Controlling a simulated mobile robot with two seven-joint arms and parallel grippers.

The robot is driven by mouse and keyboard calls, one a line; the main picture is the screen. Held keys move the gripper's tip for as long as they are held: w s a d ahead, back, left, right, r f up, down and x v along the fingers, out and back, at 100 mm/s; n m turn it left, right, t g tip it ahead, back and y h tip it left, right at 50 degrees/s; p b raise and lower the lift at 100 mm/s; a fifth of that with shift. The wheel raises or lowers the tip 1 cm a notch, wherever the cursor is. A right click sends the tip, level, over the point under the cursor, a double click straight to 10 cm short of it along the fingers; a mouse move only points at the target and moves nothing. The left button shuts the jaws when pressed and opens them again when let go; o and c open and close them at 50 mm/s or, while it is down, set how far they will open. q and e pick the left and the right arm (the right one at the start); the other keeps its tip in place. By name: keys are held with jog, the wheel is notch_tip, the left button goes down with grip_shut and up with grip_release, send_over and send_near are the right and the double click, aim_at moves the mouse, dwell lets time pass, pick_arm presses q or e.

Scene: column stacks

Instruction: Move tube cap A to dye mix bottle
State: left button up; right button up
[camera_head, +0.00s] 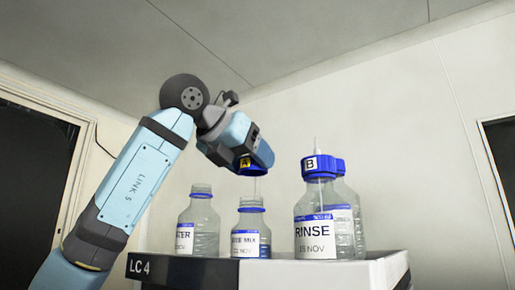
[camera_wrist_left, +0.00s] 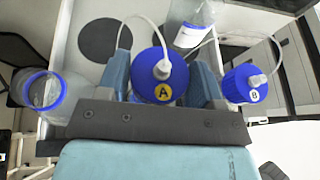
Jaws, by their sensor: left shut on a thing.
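Tube cap A, blue with a yellow "A" label, is between the fingers of my left gripper (camera_head: 250,168) in the head view. The cap (camera_wrist_left: 160,78) also shows in the left wrist view, with a finger on each side and a white tube rising from its top. In the head view a thin tube hangs below the cap toward the dye mix bottle (camera_head: 251,243). That bottle is clear, upright and open, with a blue ring at its neck. The cap is above the bottle's mouth, apart from it. My right gripper is in neither view.
The rinse bottle (camera_head: 315,225) with blue cap B (camera_head: 323,166) stands close on the right, another clear bottle (camera_head: 350,205) behind it. An open water bottle (camera_head: 198,225) stands left. All stand on a column top (camera_head: 290,262) marked LC 4. Free air lies above the bottles.

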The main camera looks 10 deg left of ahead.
aim_at(249, 197)
pick_arm(q)
jog(key=shift+a+f+b, duration=0.2)
jog(key=shift+f+b, duration=0.1)
jog(key=shift+f, duration=0.5)
jog(key=shift+f+b, duration=0.35)
jog(key=shift+f, duration=0.35)
jog(key=shift+f+b, duration=0.45)
jog(key=shift+f, duration=0.05)
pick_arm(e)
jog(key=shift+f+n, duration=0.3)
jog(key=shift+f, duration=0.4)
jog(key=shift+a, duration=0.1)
pick_arm(q)
jog(key=shift+f+b, duration=0.9)
jog(key=shift+f, duration=0.05)
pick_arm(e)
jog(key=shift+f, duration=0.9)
pick_arm(q)
jog(key=o, duration=1)
